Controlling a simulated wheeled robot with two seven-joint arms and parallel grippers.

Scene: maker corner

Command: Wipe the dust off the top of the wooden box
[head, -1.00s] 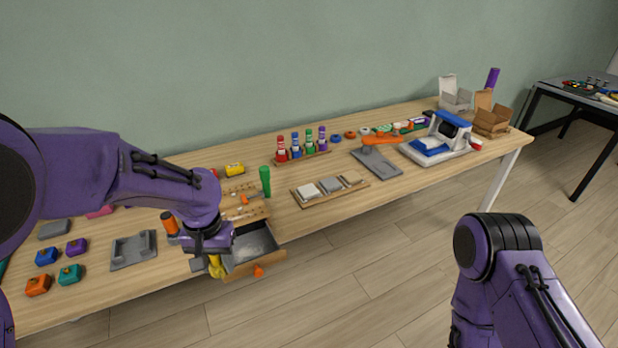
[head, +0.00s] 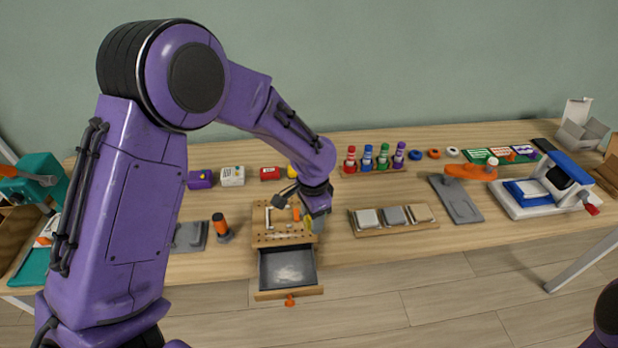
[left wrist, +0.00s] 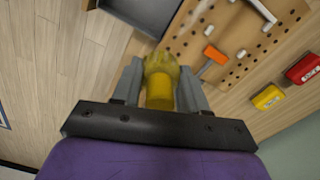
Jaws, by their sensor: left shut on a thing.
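The wooden box (head: 262,239) stands at the table's front edge, with a pegboard-like top of rows of holes, which also shows in the left wrist view (left wrist: 222,22). Its drawer (head: 289,295) is pulled out at the front, and a pale dusty patch shows on the drawer's floor. My left gripper (head: 312,217) is above the right side of the box top. It is shut on a yellow tool (left wrist: 160,90) with a round handle and a rough, blurred end. Whether the tool touches the box cannot be told. My right gripper is out of view.
A small hammer and an orange-handled tool (left wrist: 214,55) lie on the box top. An orange-topped tool (head: 219,225) stands left of the box. A tray of blocks (head: 392,229) lies to the right.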

